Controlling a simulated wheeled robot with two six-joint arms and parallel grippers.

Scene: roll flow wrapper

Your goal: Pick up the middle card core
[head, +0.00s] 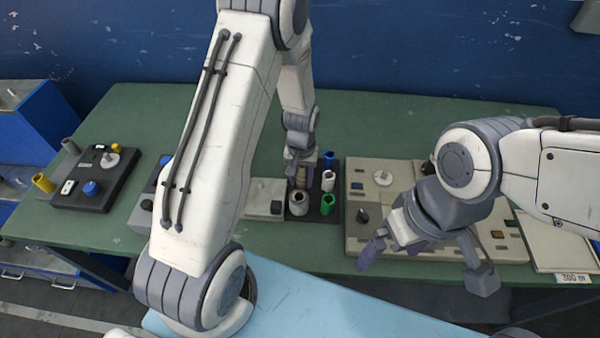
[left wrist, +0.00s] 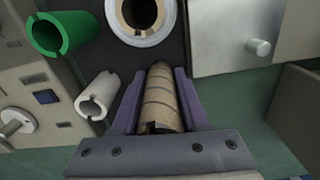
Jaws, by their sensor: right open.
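The card core (left wrist: 160,98), a brown spiral-wound tube, stands between the two purple fingers of my left gripper (left wrist: 158,85), which appear to press on both its sides. In the head view it shows as a small brown patch between the fingers (head: 298,167), above the dark tray (head: 312,213); its lower end is hidden. A white roll with a brown core inside (head: 299,203) stands in front of it. The tray also holds blue (head: 328,158), white (head: 328,181) and green (head: 327,203) tubes. My right gripper (head: 425,262) is open and empty over the panel's front.
A beige control panel (head: 360,235) lies to the right of the tray. A grey box (head: 264,208) is at its left. A black tray with knobs (head: 84,195) is at the table's left. The green table (head: 370,119) is clear at the back.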

